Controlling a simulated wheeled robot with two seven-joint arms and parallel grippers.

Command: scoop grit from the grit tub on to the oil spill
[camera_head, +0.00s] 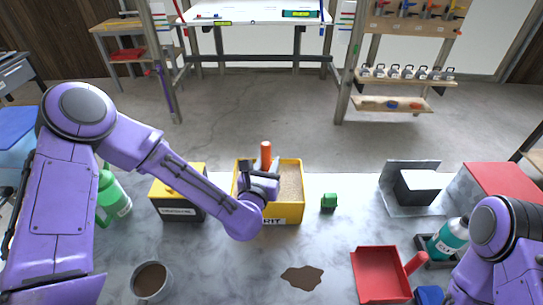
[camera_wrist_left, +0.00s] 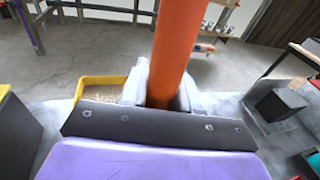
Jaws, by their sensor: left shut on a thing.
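The yellow grit tub (camera_head: 296,213) stands on the grey worktop, with tan grit (camera_head: 291,180) visible inside. My left gripper (camera_head: 266,170) is over the tub's left part, shut on an upright orange handle (camera_head: 266,152). In the left wrist view the handle (camera_wrist_left: 175,45) rises between the fingers (camera_wrist_left: 162,92), and the tub (camera_wrist_left: 92,83) shows at the left. The lower end of the held tool is hidden behind my gripper and arm. The oil spill (camera_head: 302,278) is a flat brown patch on the worktop nearer the front. My right gripper is out of view.
A yellow-and-black box (camera_head: 178,207) and green bottle (camera_head: 112,197) stand left of the tub. A small green object (camera_head: 329,202) is at its right. A red dustpan (camera_head: 378,275) lies right of the spill, near a teal bottle (camera_head: 447,241). A cup (camera_head: 152,281) stands front left.

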